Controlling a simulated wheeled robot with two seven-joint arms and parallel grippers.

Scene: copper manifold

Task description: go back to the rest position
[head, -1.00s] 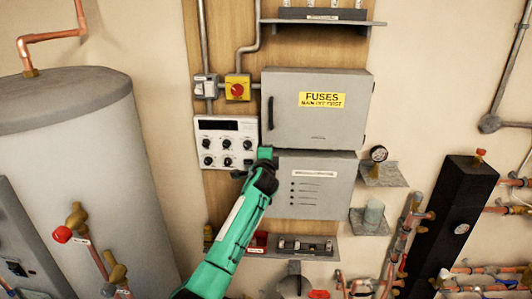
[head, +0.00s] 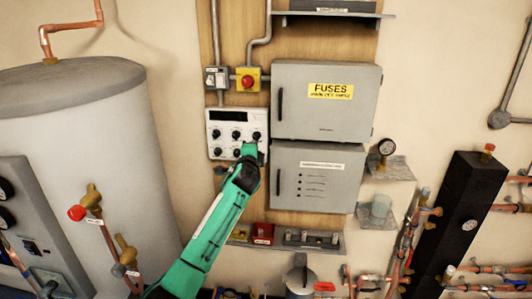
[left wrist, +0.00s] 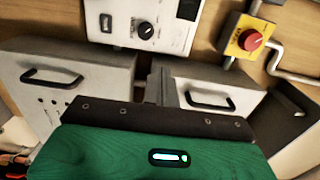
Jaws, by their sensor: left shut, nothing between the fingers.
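My left gripper (head: 249,150) is at the end of the green arm in the head view. It is in front of the lower right corner of the white knob panel (head: 222,146) and hides part of it. In the left wrist view, the shut, empty fingers (left wrist: 163,86) point toward the boxes and the panel (left wrist: 115,22). I cannot tell how far they are from the wall. My right gripper is not in view.
The grey fuse box (head: 290,105) and the lower grey box (head: 312,190) are right of the gripper. A red-knobbed yellow switch (head: 241,74) is above. A tank (head: 85,160) stands left. A low shelf (head: 318,240) and copper pipes (head: 408,235) are at lower right.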

